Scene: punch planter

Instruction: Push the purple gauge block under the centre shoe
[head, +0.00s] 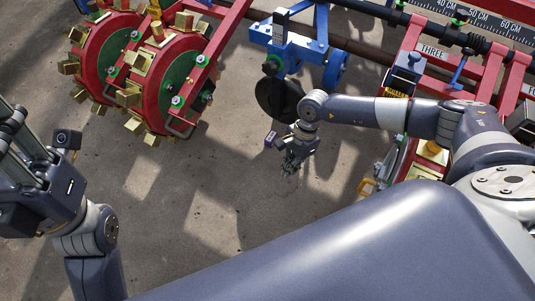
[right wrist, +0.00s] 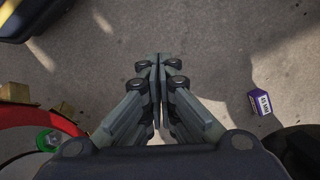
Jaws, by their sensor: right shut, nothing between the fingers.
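The purple gauge block (head: 270,139) sits on the concrete floor, just left of my right gripper (head: 289,168) in the head view. In the right wrist view the block (right wrist: 264,102) is at the right, its white label facing the camera, apart from the fingers. My right gripper (right wrist: 159,62) is shut and empty, pointing down close to the floor. The blue centre unit (head: 290,45) with its black disc (head: 272,96) stands beyond the block. I cannot make out the shoe itself clearly. My left gripper (head: 18,130) is at the left edge, far from the block; its fingertips are unclear.
Red wheels with brass lugs (head: 165,85) stand at upper left. A red frame (head: 412,45) labelled THREE and another wheel stand at right, partly behind my right arm. A ruler bar (head: 490,22) runs along the top right. Bare floor (head: 220,190) lies in the middle.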

